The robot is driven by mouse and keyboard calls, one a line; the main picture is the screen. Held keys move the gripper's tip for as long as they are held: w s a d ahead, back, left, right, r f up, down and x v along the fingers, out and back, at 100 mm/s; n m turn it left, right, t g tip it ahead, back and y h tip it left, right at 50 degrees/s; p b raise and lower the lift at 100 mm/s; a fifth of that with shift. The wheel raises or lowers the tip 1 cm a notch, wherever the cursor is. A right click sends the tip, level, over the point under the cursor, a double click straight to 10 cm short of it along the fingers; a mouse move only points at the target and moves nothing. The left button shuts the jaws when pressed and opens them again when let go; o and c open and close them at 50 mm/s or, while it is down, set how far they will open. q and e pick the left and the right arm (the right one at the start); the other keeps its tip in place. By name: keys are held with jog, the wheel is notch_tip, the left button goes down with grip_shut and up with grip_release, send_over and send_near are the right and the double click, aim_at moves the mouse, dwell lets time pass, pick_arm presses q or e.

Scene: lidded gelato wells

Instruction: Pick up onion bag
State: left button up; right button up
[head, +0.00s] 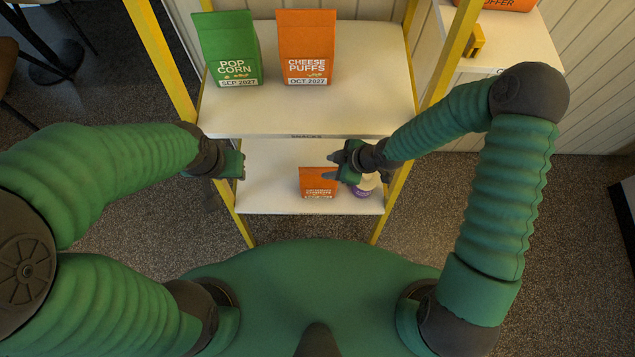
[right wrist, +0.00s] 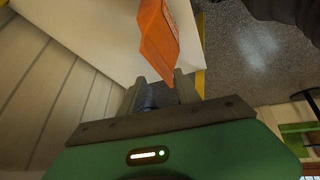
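A small orange bag (head: 318,184) stands on the lower shelf; its print is too small to read, so I cannot confirm it is the onion bag. An orange bag also shows in the right wrist view (right wrist: 158,38), its near corner close to the fingertips. My right gripper (head: 336,164) is just above and to the right of the small bag. In the right wrist view its fingers (right wrist: 162,88) are apart, with no clear grip on the bag. My left gripper (head: 238,165) is at the lower shelf's left side, apart from the bag; its finger opening is unclear.
A white and purple item (head: 364,188) stands right of the small bag, partly hidden by my right gripper. A green popcorn bag (head: 230,50) and an orange cheese puffs bag (head: 306,48) stand on the upper shelf (head: 370,105), which overhangs the lower shelf (head: 262,200). Yellow posts (head: 160,60) flank both.

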aim_at(321, 169)
jog(key=b+x, duration=0.1)
jog(key=x, duration=0.3)
jog(key=shift+w+f, duration=0.1)
jog(key=shift+f, duration=0.1)
jog(key=shift+w+a+f, duration=0.15)
jog(key=shift+a+f, duration=0.1)
jog(key=shift+f, duration=0.05)
jog(key=shift+a+r, duration=0.1)
jog(key=shift+a, duration=0.05)
jog(key=c, duration=0.4)
grip_shut()
dwell(0.3)
